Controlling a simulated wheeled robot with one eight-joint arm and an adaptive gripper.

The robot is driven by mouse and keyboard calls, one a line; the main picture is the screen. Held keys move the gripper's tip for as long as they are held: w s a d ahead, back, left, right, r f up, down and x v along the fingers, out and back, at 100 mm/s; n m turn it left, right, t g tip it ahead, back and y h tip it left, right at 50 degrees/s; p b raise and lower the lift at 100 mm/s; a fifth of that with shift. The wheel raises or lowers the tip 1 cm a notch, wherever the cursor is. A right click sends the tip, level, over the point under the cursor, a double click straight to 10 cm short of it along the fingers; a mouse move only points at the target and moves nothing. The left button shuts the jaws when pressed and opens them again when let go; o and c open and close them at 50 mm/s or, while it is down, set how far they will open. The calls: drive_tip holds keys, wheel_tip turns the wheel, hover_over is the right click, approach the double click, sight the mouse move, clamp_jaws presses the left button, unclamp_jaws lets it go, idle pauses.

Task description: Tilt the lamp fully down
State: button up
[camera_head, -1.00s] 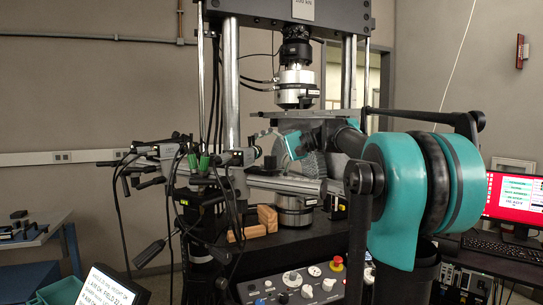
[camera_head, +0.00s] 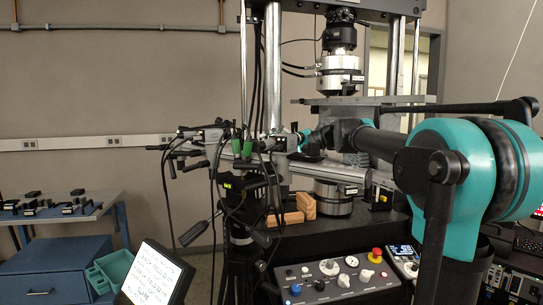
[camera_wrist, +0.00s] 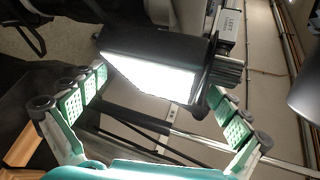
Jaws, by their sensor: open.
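The lamp (camera_wrist: 150,75) is a black box-shaped head with a glowing white panel and a finned part at its right end. It fills the middle of the wrist view and sits tilted there. My gripper (camera_wrist: 158,84) is open, with one green-padded finger to the left of the lamp and one to the right. The lamp lies between the fingers; whether either pad touches it I cannot tell. In the head view my gripper (camera_head: 304,139) is small, beside the rig of cameras and cables, and the lamp cannot be made out there.
The testing machine (camera_head: 272,70) stands behind, with a horizontal rail (camera_head: 325,172) near my gripper. Cables hang from the camera rig (camera_head: 215,140). Wooden blocks (camera_head: 305,207) lie on the machine base. A tablet (camera_head: 155,275) and a blue side cabinet (camera_head: 50,265) are at left.

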drive_tip(key=shift+c, duration=0.6)
drive_tip(key=shift+r, duration=0.1)
drive_tip(key=c, duration=1.2)
drive_tip(key=shift+w+f+m+y, duration=0.1)
drive_tip(key=shift+f+m+y, duration=0.1)
drive_tip(key=shift+m+y, duration=0.4)
drive_tip(key=shift+s+m+y, duration=0.2)
drive_tip(key=shift+m+y, duration=0.1)
drive_tip(key=shift+y, duration=0.4)
drive_tip(key=shift+o, duration=0.3)
drive_tip(key=shift+f+g, duration=0.1)
drive_tip(key=shift+g, duration=0.3)
drive_tip(key=shift+o, duration=0.5)
drive_tip(key=shift+s+m+y, duration=0.1)
drive_tip(key=shift+m+y, duration=0.2)
drive_tip(key=shift+y, duration=0.1)
drive_tip(key=o, duration=1.2)
drive_tip(key=shift+c, duration=0.2)
drive_tip(key=shift+f, duration=0.1)
